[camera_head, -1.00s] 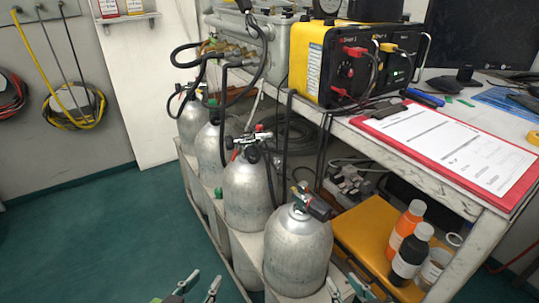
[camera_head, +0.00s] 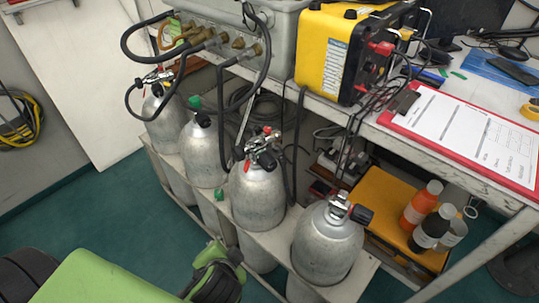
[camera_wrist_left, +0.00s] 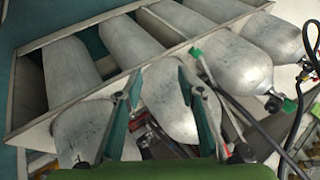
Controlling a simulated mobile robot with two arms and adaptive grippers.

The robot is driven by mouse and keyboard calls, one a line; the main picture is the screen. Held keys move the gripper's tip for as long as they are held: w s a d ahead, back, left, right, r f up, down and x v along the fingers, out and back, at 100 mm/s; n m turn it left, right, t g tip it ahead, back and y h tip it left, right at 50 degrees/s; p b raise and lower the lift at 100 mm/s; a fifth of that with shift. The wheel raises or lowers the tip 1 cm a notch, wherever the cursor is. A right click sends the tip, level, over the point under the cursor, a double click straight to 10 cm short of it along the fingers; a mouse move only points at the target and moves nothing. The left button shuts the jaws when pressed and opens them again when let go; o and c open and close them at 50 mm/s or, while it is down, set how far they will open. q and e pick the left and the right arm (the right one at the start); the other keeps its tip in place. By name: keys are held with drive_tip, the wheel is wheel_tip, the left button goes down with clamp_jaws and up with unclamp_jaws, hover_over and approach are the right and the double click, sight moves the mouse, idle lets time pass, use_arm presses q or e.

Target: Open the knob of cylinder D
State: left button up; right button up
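Several grey gas cylinders stand in a rack, each with a valve on top. No letters are legible, so I cannot tell which is cylinder D. The nearest cylinder (camera_head: 328,246) has a valve with a dark knob (camera_head: 361,214). The cylinder behind it (camera_head: 257,193) has a valve with red and black parts and a hose close by. Further back are a cylinder with a green-topped valve (camera_head: 202,152) and the farthest cylinder (camera_head: 164,120). My left gripper (camera_wrist_left: 157,84) is open; a cylinder (camera_wrist_left: 167,105) shows beyond and between its fingers, contact unclear. My right gripper is out of view.
Black hoses (camera_head: 266,62) hang from the bench fittings over the cylinders. The bench holds a yellow device (camera_head: 322,60) and a red clipboard (camera_head: 400,121). Bottles (camera_head: 421,203) stand on a yellow case (camera_head: 379,190). Green floor (camera_head: 105,220) is clear left of the rack.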

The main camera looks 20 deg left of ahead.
use_arm(q)
drive_tip(key=w+d+r+m+t+y, duration=0.3)
drive_tip(key=w+r+m+t, duration=0.2)
drive_tip(key=w+r, duration=0.15)
drive_tip(key=m+t, duration=0.4)
drive_tip(key=m, duration=0.1)
approach(269, 169)
drive_tip(key=x, duration=1.2)
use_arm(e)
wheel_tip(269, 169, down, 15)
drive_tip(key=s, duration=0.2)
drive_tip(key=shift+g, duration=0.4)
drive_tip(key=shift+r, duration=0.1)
use_arm(q)
drive_tip(key=c, duration=0.8)
